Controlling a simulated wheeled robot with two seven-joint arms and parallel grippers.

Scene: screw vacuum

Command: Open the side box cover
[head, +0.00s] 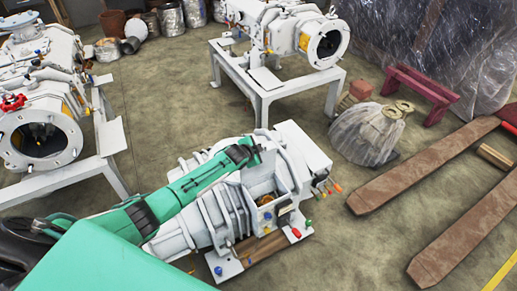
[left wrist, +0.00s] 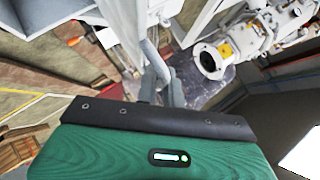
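The white vacuum machine (head: 205,215) stands at the lower middle of the head view. A box-shaped part (head: 290,205) on its right side shows a dark, brownish inside; my arm hides some of the machine. My left gripper (head: 250,150) is over the top of the machine, beside a white box-shaped housing. In the left wrist view the grey fingers of my left gripper (left wrist: 163,88) are at the lower end of a curved light-grey handle (left wrist: 150,55) beside white panels. I cannot tell whether they grip it. My right gripper is not in view.
A second white machine on a stand (head: 290,40) is at the back, and another (head: 40,125) at the left. A plastic-wrapped bundle (head: 368,135), a dark red bench (head: 420,88) and brown forks (head: 430,165) lie right.

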